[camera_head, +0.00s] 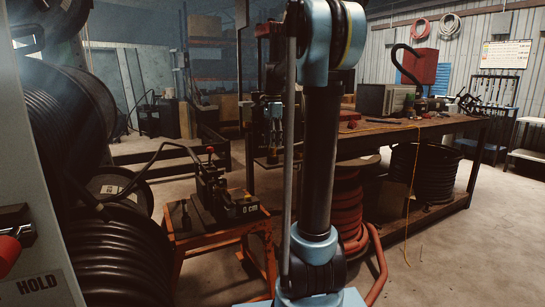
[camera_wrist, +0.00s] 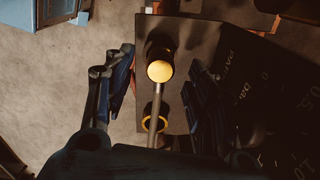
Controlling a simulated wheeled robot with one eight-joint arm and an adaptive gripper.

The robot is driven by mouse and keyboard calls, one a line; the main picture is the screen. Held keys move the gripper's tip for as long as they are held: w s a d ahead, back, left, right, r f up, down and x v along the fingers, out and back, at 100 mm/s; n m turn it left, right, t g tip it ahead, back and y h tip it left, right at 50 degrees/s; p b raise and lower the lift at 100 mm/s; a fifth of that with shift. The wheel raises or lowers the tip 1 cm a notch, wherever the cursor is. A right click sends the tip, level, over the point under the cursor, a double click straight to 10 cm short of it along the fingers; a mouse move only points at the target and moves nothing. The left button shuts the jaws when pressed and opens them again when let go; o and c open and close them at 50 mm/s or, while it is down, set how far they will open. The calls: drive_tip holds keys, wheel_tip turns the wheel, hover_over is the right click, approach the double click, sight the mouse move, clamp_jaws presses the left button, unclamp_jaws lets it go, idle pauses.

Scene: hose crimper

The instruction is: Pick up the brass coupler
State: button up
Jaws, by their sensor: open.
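In the wrist view my gripper (camera_wrist: 160,80) is open, with one dark finger on each side of a bright yellow, brass-coloured round piece (camera_wrist: 160,70). This piece sits at the end of a thin metal rod (camera_wrist: 156,105). A yellow ring with a dark centre (camera_wrist: 153,124) lies lower on the same line. I cannot tell for certain which of the two is the brass coupler. Neither finger clearly touches the round piece. In the head view my gripper (camera_head: 273,138) points down beyond my arm; the coupler is too small to make out there.
A dark plate (camera_wrist: 192,32) lies beneath, with a dark lettered surface at right. An orange stand (camera_head: 215,232) carries a lever-handled crimping tool (camera_head: 225,195). A long workbench (camera_head: 435,128) stands behind at right, with coiled hoses below. Large black hose reels fill the left.

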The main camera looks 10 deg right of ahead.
sight(272, 149)
drive_tip(key=shift+f, duration=2.25)
clamp_jaws()
